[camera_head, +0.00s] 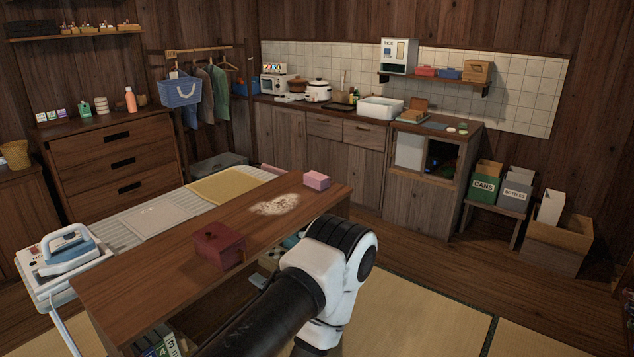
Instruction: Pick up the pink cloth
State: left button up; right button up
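A small pink block-like bundle (316,180), which looks like the folded pink cloth, lies on the far right end of the long wooden table (150,285). Nothing touches it. One of my arms, white and black, rises from the bottom middle and bends in front of the table's right side. Its far part drops out of the bottom of the picture. I see neither of my grippers, so whether they are open or shut does not show.
A pale powdery patch (275,204) lies beside the pink bundle. A dark red lidded box (219,246) stands nearer on the table. An iron (69,250) sits at the left. Tatami floor (420,310) is open at the right.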

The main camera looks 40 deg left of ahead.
aim_at(314, 180)
jog(key=u, duration=0.95)
jog(key=i+l+z, duration=0.1)
jog(key=i, duration=0.5)
